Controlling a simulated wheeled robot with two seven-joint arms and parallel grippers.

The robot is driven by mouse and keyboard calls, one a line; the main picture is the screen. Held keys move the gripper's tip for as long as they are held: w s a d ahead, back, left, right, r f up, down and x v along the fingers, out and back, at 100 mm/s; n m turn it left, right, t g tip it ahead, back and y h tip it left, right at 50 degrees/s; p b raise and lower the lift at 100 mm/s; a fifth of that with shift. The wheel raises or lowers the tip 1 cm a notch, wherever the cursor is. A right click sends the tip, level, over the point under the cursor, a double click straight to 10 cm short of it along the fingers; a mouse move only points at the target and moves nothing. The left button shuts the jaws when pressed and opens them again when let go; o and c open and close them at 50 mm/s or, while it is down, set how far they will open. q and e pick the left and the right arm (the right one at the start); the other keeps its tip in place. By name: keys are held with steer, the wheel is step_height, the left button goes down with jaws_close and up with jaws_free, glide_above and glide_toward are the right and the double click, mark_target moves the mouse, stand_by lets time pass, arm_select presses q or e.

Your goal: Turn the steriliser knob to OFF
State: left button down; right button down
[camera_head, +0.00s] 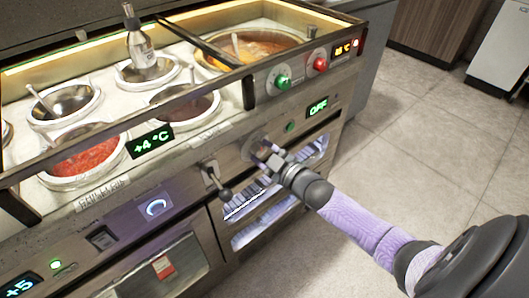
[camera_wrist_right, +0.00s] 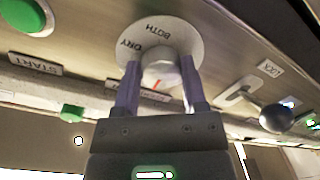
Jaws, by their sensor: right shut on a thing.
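The steriliser knob is pale and round, on a pale dial plate (camera_head: 252,143) on the front panel. In the right wrist view the knob (camera_wrist_right: 160,66) stands in front of the dial (camera_wrist_right: 185,45), which reads "DRY" and "BOTH". A red mark shows on the knob near its lower edge; other dial labels are hidden. My right gripper (camera_head: 266,150) is shut on the knob, with one finger on each side of it in the wrist view (camera_wrist_right: 160,85). A green display (camera_head: 318,107) reading "OFF" is up and right of the knob. My left gripper is not in view.
A lever with a dark ball (camera_head: 225,193) sticks out left of the dial. It shows beside my right finger in the wrist view (camera_wrist_right: 276,118), near a "LOCK" label. Open floor lies to the right.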

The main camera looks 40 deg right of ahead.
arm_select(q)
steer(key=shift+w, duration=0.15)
arm_select(e)
steer(key=shift+c, duration=2.1)
jaws_free()
steer(key=shift+o, duration=1.4)
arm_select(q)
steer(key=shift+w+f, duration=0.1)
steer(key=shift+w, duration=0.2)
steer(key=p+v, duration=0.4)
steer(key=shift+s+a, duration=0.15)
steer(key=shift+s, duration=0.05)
arm_select(e)
steer(key=s+d, duration=0.1)
steer(key=s, duration=0.8)
steer(key=shift+s+r, duration=0.2)
steer(key=shift+s, duration=0.2)
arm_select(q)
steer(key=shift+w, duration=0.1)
